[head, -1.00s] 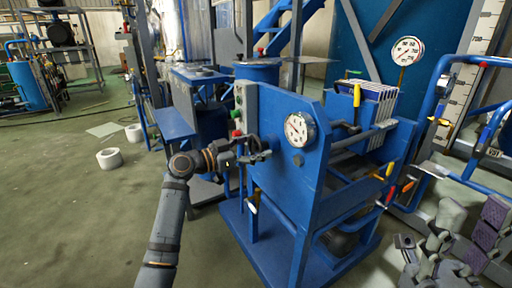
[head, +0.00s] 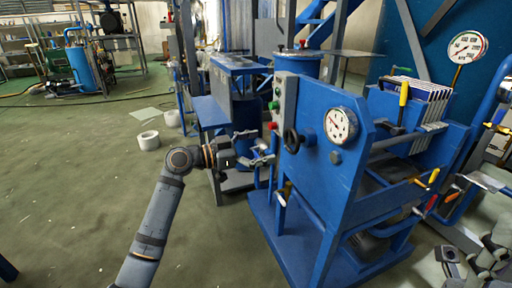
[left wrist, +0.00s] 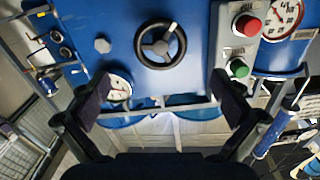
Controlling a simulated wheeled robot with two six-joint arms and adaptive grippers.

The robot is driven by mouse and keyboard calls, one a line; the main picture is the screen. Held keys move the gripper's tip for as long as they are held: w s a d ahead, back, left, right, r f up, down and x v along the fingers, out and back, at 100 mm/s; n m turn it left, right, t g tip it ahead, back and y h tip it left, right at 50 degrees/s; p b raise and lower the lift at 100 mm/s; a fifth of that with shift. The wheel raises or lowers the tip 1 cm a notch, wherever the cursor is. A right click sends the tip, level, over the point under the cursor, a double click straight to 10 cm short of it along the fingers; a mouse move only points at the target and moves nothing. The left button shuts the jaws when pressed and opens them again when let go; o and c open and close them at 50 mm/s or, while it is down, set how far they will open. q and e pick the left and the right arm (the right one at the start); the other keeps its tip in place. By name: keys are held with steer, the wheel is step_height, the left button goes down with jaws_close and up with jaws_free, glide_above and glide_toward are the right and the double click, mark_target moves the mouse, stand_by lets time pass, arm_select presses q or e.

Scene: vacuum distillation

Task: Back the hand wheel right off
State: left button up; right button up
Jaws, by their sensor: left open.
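The black hand wheel (head: 291,141) sits on the blue front panel, left of a white dial gauge (head: 341,125). In the left wrist view the hand wheel (left wrist: 160,43) shows whole, with spokes and a pale mark on its rim. My left gripper (head: 266,160) is just left of and below the wheel, apart from it. In the left wrist view its two fingers (left wrist: 163,98) are spread wide with nothing between them. Grey jointed parts at the lower right of the head view look like my right gripper (head: 485,258); its jaws cannot be made out.
A red button (left wrist: 248,25) and a green button (left wrist: 238,68) are on a grey box close beside the wheel. The filter press frame (head: 325,200) has yellow, orange and red handles at right. A white roll (head: 148,140) lies on the open green floor at left.

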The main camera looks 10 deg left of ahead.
arm_select(q)
steer(key=shift+v, duration=1.3)
steer(key=shift+c, duration=0.3)
